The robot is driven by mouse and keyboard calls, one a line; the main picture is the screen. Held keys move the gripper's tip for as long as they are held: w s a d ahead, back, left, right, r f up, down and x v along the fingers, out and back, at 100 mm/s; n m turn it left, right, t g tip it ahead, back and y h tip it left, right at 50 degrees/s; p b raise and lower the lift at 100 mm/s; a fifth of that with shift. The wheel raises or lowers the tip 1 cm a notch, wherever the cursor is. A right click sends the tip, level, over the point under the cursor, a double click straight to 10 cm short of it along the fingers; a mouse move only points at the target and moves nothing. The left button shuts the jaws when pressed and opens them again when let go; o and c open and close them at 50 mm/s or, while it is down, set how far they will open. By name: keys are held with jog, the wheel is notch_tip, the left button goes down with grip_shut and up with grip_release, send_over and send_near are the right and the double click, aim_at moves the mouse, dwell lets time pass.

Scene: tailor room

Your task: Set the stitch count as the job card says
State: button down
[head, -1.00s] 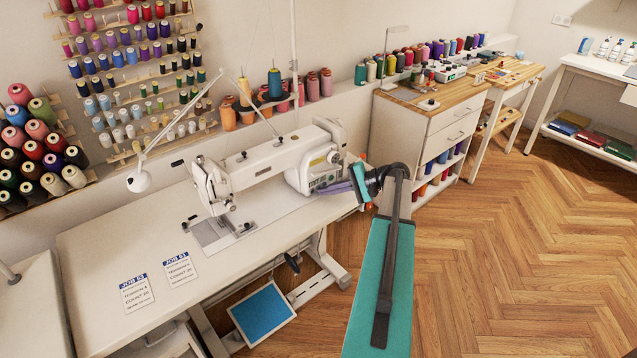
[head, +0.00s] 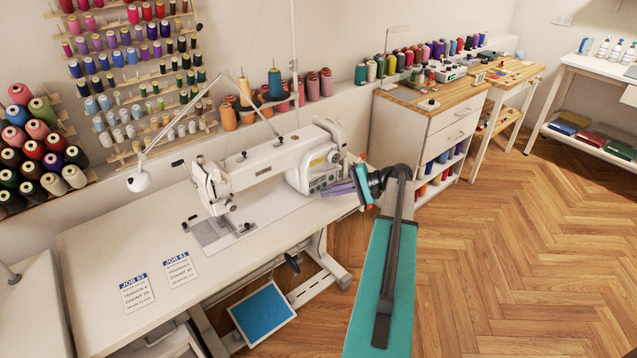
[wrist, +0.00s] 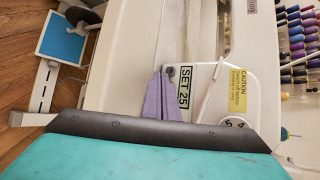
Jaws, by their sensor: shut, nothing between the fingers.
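The white sewing machine (head: 265,165) stands on its table, with its control panel at the right end. In the wrist view, turned sideways, a label or display (wrist: 184,87) reads "SET 25". A small dark button (wrist: 170,71) sits by its upper end. My gripper (wrist: 161,75) has its purple fingers shut and empty, tips close beside the button; I cannot tell whether they touch it. It also shows in the head view (head: 338,189), at the panel. Two job cards, JOB 51 (head: 178,269) and one apparently JOB 52 (head: 137,291), lie on the table; their count figures are too small to read surely.
A numbered dial (wrist: 235,123) and a yellow caution label (wrist: 237,90) are near the display. Thread spools line the wall. A blue pedal (head: 263,312) is below the table.

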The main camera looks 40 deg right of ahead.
aim_at(342, 209)
jog(key=shift+s, duration=0.15)
jog(key=shift+s+a, duration=0.15)
jog(key=shift+s, duration=1.3)
jog(key=shift+s+a, duration=0.1)
jog(key=shift+s, duration=1.3)
jog(key=shift+s, duration=0.1)
